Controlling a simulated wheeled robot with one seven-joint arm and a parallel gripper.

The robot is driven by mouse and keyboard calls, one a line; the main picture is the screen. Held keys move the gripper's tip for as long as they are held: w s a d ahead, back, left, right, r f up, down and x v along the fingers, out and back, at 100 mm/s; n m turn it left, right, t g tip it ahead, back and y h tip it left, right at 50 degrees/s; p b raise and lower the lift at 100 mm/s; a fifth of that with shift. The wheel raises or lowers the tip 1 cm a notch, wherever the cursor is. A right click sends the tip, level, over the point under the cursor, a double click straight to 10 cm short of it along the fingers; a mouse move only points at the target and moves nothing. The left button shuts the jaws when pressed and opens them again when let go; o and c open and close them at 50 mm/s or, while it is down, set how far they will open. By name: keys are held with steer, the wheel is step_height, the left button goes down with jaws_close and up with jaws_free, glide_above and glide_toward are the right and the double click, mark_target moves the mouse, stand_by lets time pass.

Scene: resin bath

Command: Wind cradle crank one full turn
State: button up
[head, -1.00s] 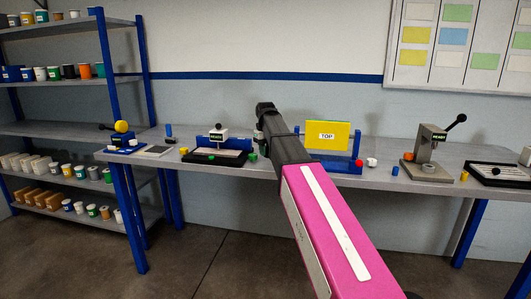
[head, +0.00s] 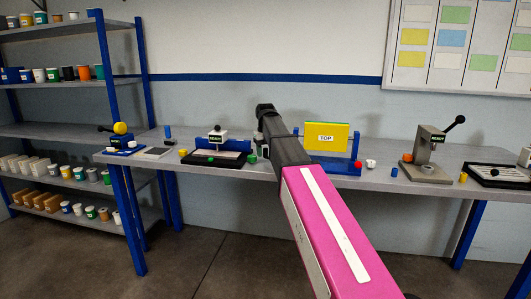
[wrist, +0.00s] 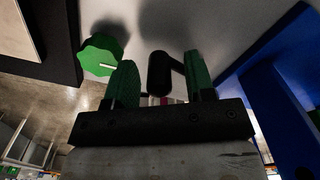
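The cradle is a blue stand (head: 356,146) on the bench, holding an upright yellow block (head: 326,131) with a green edge and a "TOP" label. Its left side is hidden behind my arm in the head view. In the wrist view, a black crank handle (wrist: 160,74) with a dark arm lies between the two green fingers of my gripper (wrist: 160,78). The fingers are apart, and gaps show on both sides of the handle. The blue part at right (wrist: 270,85) appears to be the cradle's stand.
A green knob (wrist: 100,56) is close to my left finger in the wrist view. Left of the cradle is a black tray station (head: 214,158); to the right, a lever press (head: 428,160) and small coloured pieces. A shelf rack (head: 107,80) stands at far left.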

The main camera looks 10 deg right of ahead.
step_height(320, 180, up, 11)
steer(key=shift+f, duration=0.1)
stand_by(0.7)
